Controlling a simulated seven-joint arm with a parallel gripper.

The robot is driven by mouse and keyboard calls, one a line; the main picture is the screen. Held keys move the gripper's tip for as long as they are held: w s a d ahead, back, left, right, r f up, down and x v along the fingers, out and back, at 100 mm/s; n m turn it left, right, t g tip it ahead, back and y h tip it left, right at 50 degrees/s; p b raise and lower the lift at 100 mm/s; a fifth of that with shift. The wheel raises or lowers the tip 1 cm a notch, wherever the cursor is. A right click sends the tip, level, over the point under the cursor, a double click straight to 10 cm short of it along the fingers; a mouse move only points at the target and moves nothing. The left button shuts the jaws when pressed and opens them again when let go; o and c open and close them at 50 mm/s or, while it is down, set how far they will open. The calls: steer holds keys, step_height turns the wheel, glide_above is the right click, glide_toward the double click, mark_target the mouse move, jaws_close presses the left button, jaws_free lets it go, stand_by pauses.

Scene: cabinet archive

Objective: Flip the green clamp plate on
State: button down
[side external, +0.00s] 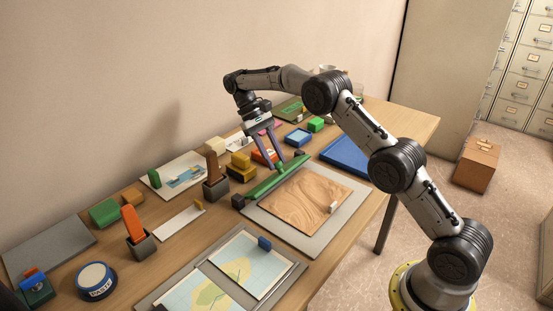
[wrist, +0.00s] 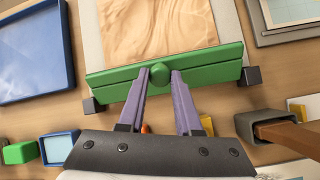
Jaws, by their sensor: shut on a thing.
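The green clamp plate (side external: 262,186) is a long bar between two dark end blocks, along the wall-side edge of a grey board (side external: 312,249) with a wood-grained sheet (side external: 300,205) on it. In the wrist view the clamp plate (wrist: 212,66) spans the middle, with a round green knob (wrist: 158,73) at its centre. My gripper (side external: 279,160) reaches down to the bar from above. In the wrist view its purple fingers (wrist: 159,77) are shut on the knob, one on each side. I cannot tell the bar's exact tilt.
A second board with map sheets (side external: 240,265) lies towards the near end. A blue tray (side external: 346,157) is on the far side. Holders, blocks and pads, including a dark cup with a brown handle (side external: 215,190), crowd the wall side.

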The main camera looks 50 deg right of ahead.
steer(key=shift+w+r+g, duration=0.1)
steer(key=shift+w+g, duration=0.2)
steer(key=shift+g, duration=0.1)
stand_by(0.3)
steer(key=c, duration=0.6)
jaws_free()
steer(key=shift+s, duration=0.15)
